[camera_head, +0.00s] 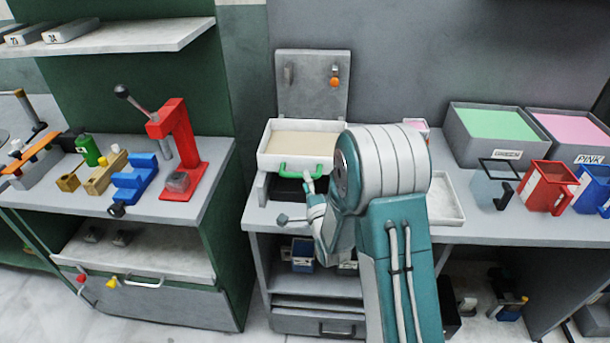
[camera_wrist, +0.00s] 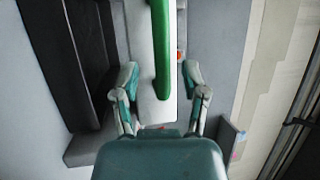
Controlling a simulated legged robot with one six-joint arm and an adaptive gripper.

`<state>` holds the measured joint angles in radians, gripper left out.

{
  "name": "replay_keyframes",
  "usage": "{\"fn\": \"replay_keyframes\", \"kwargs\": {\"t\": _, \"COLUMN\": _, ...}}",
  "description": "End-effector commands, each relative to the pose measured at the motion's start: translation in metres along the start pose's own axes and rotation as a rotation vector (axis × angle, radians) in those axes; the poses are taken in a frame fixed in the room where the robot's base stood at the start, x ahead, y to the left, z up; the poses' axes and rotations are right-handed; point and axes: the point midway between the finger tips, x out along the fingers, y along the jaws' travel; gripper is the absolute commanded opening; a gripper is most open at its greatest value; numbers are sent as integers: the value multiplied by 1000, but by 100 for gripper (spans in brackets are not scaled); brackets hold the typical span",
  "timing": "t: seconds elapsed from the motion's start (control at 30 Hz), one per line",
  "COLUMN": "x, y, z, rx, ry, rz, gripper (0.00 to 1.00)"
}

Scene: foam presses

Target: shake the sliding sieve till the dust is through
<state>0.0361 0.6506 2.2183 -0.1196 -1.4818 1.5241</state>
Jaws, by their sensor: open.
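The sliding sieve (camera_head: 268,160) is a white, shallow tray with a beige layer inside, on the middle bench. Its green handle (camera_head: 300,170) is on the near side. A dark recess or tray (camera_head: 284,190) shows under it. My gripper (camera_head: 312,186) is just in front of the handle, partly hidden by my arm. In the wrist view my gripper (camera_wrist: 160,74) has its fingers apart, with the green handle (camera_wrist: 161,50) and the white sieve wall (camera_wrist: 140,40) between them. The fingers look clear of the handle. Whether dust has fallen through is hidden.
An upright grey panel with an orange knob (camera_head: 334,82) stands behind the sieve. A white tray (camera_head: 446,216) lies to the right, then red (camera_head: 546,188) and blue containers. Green and pink bins stand behind. A red press (camera_head: 178,140) is on the left bench.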

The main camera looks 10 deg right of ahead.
Motion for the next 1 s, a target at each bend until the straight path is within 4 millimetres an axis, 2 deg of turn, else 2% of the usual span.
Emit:
{"fn": "replay_keyframes", "kwargs": {"t": 0.1, "x": 17, "y": 0, "z": 3, "rx": -1, "ry": -3, "rz": -2, "gripper": 57}}
{"fn": "replay_keyframes", "kwargs": {"t": 0.2, "x": 25, "y": 0, "z": -1, "rx": 2, "ry": -1, "rz": -1, "gripper": 57}}
{"fn": "replay_keyframes", "kwargs": {"t": 0.53, "x": 29, "y": 0, "z": -5, "rx": 7, "ry": 0, "rz": 0, "gripper": 57}}
{"fn": "replay_keyframes", "kwargs": {"t": 0.57, "x": 29, "y": 0, "z": -4, "rx": 6, "ry": 0, "rz": 0, "gripper": 43}}
{"fn": "replay_keyframes", "kwargs": {"t": 0.6, "x": 29, "y": 0, "z": -3, "rx": 4, "ry": 0, "rz": 0, "gripper": 26}}
{"fn": "replay_keyframes", "kwargs": {"t": 0.67, "x": 29, "y": 0, "z": -2, "rx": 3, "ry": 0, "rz": 0, "gripper": 0}}
{"fn": "replay_keyframes", "kwargs": {"t": 1.0, "x": 29, "y": 2, "z": 3, "rx": 2, "ry": -9, "rz": 4, "gripper": 0}}
